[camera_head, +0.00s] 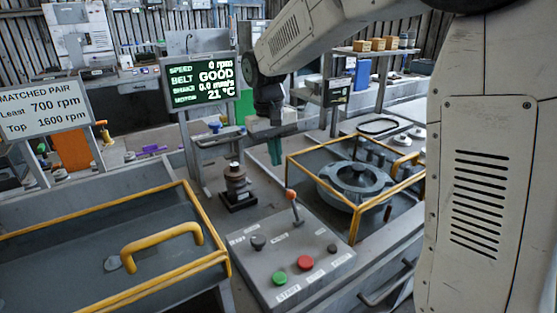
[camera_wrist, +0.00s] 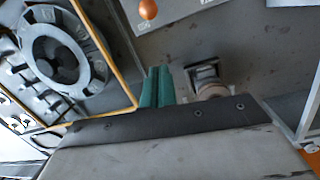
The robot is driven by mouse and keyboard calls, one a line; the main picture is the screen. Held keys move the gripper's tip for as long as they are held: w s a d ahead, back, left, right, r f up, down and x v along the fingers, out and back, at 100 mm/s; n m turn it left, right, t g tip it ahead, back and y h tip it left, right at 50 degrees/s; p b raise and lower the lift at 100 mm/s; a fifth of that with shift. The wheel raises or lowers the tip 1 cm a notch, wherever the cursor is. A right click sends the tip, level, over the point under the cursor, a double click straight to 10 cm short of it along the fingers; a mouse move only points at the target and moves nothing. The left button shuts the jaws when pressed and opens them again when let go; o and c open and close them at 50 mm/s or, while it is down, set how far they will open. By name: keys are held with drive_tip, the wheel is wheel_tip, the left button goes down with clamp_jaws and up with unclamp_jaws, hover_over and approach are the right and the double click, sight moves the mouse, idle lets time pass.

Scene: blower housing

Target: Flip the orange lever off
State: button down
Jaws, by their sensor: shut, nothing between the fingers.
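The orange lever (camera_head: 293,199) stands on the sloped grey control panel (camera_head: 262,276), its orange ball knob at the top of a thin metal stem that looks close to upright. In the wrist view the orange knob (camera_wrist: 148,9) shows at the top edge, with part of its stem cut off. My gripper (camera_head: 275,152) hangs behind and above the panel, apart from the lever. Its teal fingers are together and empty; they also show in the wrist view (camera_wrist: 156,88). The small labels by the lever are too small to read.
The panel also has a green button (camera_head: 280,279), a red button (camera_head: 305,263) and dark knobs. A brown and black post (camera_head: 237,187) stands left of my gripper. Yellow-framed guards flank the panel, the right one around a round housing (camera_head: 355,183). A screen (camera_head: 203,78) reads 0 rpm.

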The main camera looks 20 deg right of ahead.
sight(294, 208)
drive_tip(key=shift+s+d+f, duration=0.1)
drive_tip(key=shift+s+f, duration=0.65)
drive_tip(key=shift+f, duration=0.25)
drive_tip(key=shift+s+d+f, duration=0.1)
drive_tip(key=shift+s+f, duration=0.65)
drive_tip(key=shift+f, duration=0.25)
drive_tip(key=shift+s+d+f, duration=0.1)
drive_tip(key=shift+s+f, duration=0.65)
drive_tip(key=shift+f, duration=0.25)
drive_tip(key=shift+s, duration=0.1)
